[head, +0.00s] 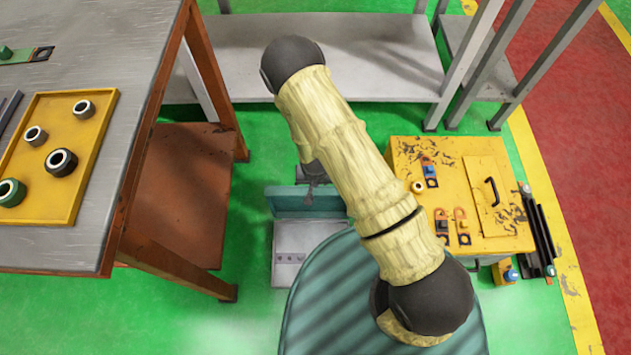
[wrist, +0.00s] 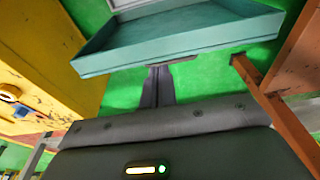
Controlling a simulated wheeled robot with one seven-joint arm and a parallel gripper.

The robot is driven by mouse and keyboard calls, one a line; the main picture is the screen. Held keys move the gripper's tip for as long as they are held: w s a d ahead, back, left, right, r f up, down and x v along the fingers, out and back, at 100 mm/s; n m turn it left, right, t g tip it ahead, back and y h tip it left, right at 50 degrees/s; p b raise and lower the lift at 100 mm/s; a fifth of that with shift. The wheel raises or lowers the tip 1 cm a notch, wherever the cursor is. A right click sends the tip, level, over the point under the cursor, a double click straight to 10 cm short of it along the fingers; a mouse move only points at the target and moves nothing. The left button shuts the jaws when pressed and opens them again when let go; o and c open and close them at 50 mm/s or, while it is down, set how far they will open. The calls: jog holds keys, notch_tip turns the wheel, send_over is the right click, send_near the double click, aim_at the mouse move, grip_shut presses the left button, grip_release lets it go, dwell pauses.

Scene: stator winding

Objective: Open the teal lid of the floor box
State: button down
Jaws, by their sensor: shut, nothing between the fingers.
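The floor box (head: 292,256) stands on the green floor, its grey part showing below the teal lid (head: 300,205) in the head view. The lid appears tilted up at the box's far side; my arm hides part of the box. In the wrist view the teal lid (wrist: 185,45) looks like a shallow tray with raised walls, across the top of the picture. My gripper (head: 310,196) is at the lid's far edge. In the wrist view my gripper (wrist: 158,70) is shut and empty, its tips close to the lid's near wall; contact cannot be told.
A yellow cabinet (head: 470,160) with small parts on top stands to the right. A workbench (head: 90,250) with a yellow tray (head: 85,150) is at the left. A grey shelf (head: 370,60) is behind. Green floor shows between bench and box.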

notch_tip(320, 180, up, 14)
jog(key=s+p, duration=0.2)
jog(key=p, duration=0.1)
jog(key=shift+s+f, duration=0.2)
jog(key=shift+s, duration=0.15)
jog(key=shift+d, duration=0.15)
jog(key=s+d+r, duration=0.2)
jog(key=d+r, duration=0.7)
jog(key=r, duration=0.4)
jog(key=s+d+r, duration=0.3)
jog(key=d+r, duration=0.6)
jog(key=r, duration=0.4)
notch_tip(320, 180, up, 28)
jog(key=p, duration=2.8)
jog(key=shift+d+m, duration=0.2)
jog(key=shift+m, duration=0.2)
